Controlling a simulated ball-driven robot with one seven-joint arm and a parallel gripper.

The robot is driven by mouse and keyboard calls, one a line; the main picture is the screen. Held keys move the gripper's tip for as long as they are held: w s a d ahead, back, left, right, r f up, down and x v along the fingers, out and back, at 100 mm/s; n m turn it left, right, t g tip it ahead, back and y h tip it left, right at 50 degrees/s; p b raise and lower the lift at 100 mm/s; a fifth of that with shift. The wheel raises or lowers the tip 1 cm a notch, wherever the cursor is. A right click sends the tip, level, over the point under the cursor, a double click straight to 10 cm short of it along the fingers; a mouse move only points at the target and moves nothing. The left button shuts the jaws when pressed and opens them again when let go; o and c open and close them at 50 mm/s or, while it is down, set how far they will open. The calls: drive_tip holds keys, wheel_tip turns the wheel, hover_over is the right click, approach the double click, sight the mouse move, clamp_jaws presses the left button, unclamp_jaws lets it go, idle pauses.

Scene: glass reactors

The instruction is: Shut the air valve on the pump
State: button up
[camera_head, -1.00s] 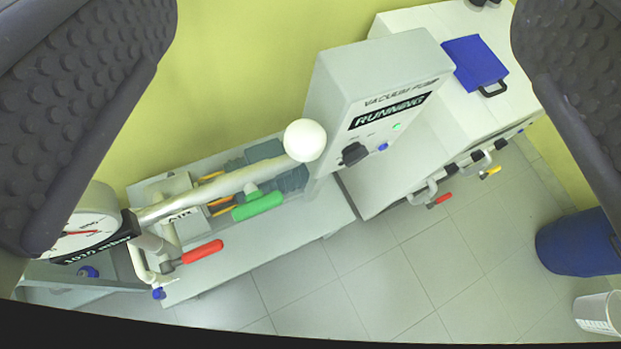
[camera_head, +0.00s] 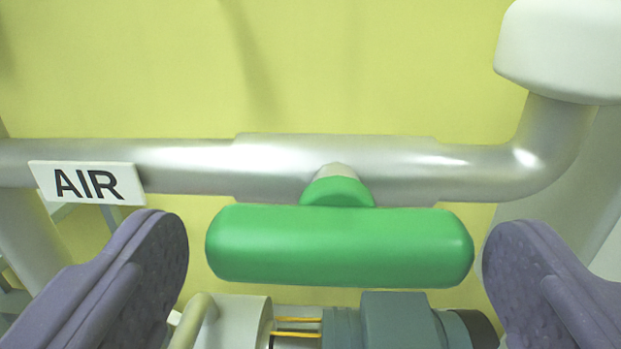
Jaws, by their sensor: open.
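The air valve's green handle (camera_head: 340,246) fills the middle of the head camera view. It lies level, along the direction of the silver pipe (camera_head: 400,166), on a short green stem below the pipe's thicker middle part. A white label reading AIR (camera_head: 87,183) sits on the pipe at the left. My gripper (camera_head: 335,260) is open. One finger is left of the handle and the other is close to its right end. No contact with the handle is clear, and nothing is held.
The pump's grey body (camera_head: 390,322) and yellow rods (camera_head: 298,327) lie just below the handle. The pipe bends up at the right into a white rounded part (camera_head: 565,45). A yellow-green wall (camera_head: 330,65) is behind.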

sight(341, 262)
drive_tip(key=shift+w, duration=1.65)
drive_tip(key=c, duration=0.7)
